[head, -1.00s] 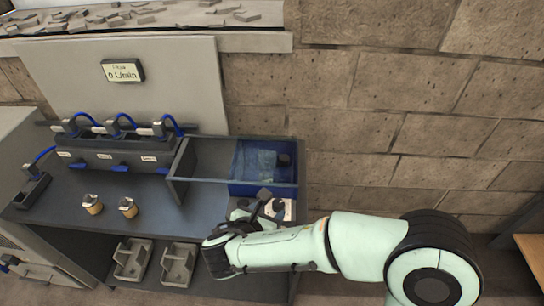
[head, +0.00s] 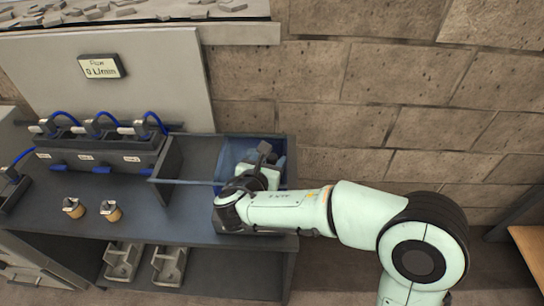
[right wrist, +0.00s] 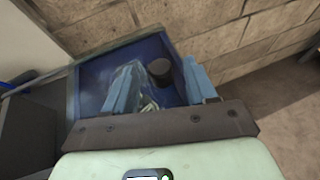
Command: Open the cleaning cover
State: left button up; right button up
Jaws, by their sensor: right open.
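A dark open-topped box (head: 200,150) stands at the right end of the bench, with a blue compartment (head: 228,160) at its right. A bluish see-through piece shows over or in that compartment; I cannot tell for sure whether it is the cleaning cover. My right gripper (head: 265,156) is over the blue compartment and partly hides it. In the right wrist view its two blue fingers (right wrist: 160,80) are apart with nothing gripped. A crumpled clear object (right wrist: 128,82) and a dark round piece (right wrist: 160,70) show beyond and between them. My left gripper is out of view.
Several grey valve units with blue hoses (head: 98,150) stand at the back of the bench, below a flow display (head: 99,66). Two small tan-and-metal pieces (head: 110,211) stand in front. Grey holders (head: 122,262) sit below. A block wall (head: 400,100) rises behind.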

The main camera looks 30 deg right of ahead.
aim_at(271, 158)
jog(key=shift+x, duration=1.55)
jog(key=shift+c, duration=0.3)
grip_shut()
pick_arm(q)
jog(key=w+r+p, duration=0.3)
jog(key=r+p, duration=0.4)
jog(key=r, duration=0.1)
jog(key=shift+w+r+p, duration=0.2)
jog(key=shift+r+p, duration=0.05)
jog(key=shift+p, duration=0.15)
pick_arm(e)
jog(key=w+a, duration=0.4)
jog(key=a, duration=0.3)
jog(key=w+a, duration=0.5)
jog(key=a, duration=0.3)
jog(key=shift+o, duration=0.3)
grip_release()
jog(key=shift+d, duration=0.1)
